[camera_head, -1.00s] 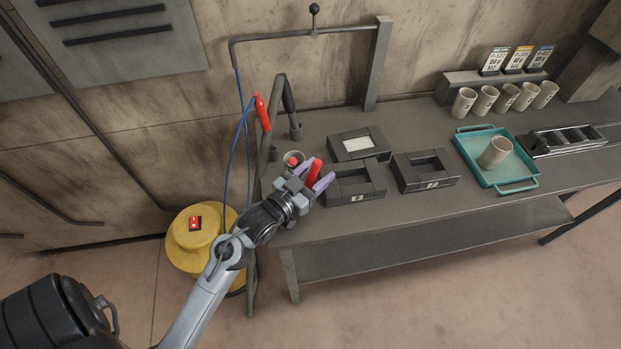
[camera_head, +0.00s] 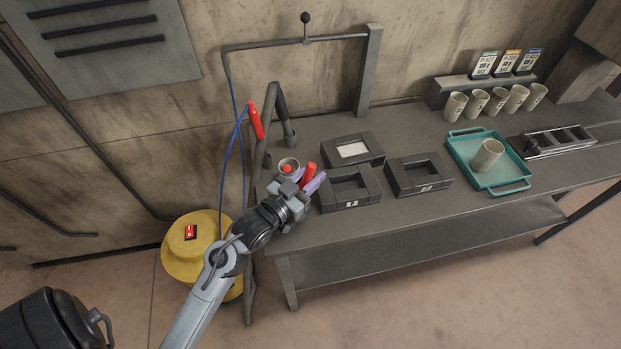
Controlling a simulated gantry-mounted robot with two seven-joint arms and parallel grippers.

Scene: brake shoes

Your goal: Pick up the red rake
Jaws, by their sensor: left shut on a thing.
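My left gripper (camera_head: 309,179) reaches in from the lower left, over the left end of the grey bench. Its purple fingers are shut on a red thing, which looks like the handle of the red rake (camera_head: 309,172) and stands up between the fingertips. The rest of the rake is hidden by the fingers or too small to make out. A grey cup (camera_head: 289,162) with a red item in it is just behind the gripper. My right gripper is not in view.
Three dark frames, one holding a white panel (camera_head: 353,149), lie right of the gripper. A red-handled tool (camera_head: 255,120) hangs on a blue cord at left. A teal tray (camera_head: 462,153) with a beige cup stands further right. A yellow drum (camera_head: 188,265) is below the bench's left end.

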